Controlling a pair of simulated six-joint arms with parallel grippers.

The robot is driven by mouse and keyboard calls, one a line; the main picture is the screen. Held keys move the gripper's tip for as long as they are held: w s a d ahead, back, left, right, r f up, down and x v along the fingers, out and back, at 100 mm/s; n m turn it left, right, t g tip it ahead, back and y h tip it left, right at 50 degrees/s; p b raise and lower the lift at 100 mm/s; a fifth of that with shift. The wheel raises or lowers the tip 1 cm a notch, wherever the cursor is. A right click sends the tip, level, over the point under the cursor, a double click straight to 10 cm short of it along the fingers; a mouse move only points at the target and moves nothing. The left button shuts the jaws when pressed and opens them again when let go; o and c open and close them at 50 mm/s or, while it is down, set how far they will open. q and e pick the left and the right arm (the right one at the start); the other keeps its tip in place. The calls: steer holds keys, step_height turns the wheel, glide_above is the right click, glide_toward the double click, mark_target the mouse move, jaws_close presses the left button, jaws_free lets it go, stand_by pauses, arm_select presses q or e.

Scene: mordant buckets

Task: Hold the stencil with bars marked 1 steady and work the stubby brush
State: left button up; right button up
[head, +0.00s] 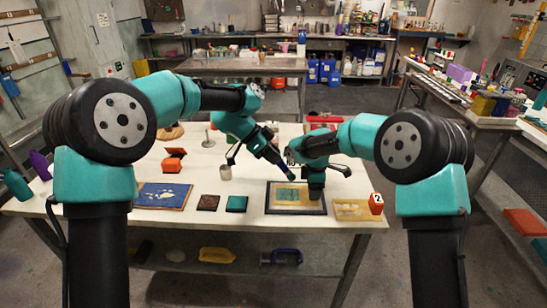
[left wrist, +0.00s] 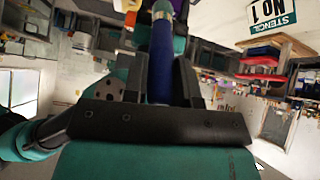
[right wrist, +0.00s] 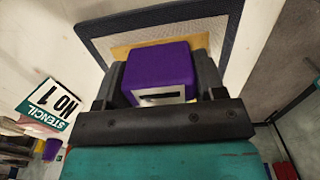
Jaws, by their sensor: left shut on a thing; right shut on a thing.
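A tan stencil (head: 292,194) with teal patches lies in a dark-edged frame (head: 268,204) on the white table. My left gripper (head: 270,156) is shut on a blue handle (left wrist: 160,62), apparently the stubby brush, slanting down towards the stencil (head: 290,176). Whether its tip touches is too small to tell. My right gripper (head: 316,190) is shut on a purple block (right wrist: 160,72) at the stencil's right side. The block bears a white label with one black bar. The tan sheet (right wrist: 212,42) shows beneath it in the right wrist view.
A tan plate (head: 346,211) with a red card marked 2 (head: 376,203) lies at right. Leftwards are a teal tile (head: 236,204), a brown tile (head: 208,203), a metal cup (head: 225,173), a blue board (head: 150,200) and an orange box (head: 173,166).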

steer(key=o, duration=1)
steer(key=shift+c, duration=0.2)
steer(key=shift+r, duration=0.1)
step_height(320, 180, up, 12)
stand_by(0.5)
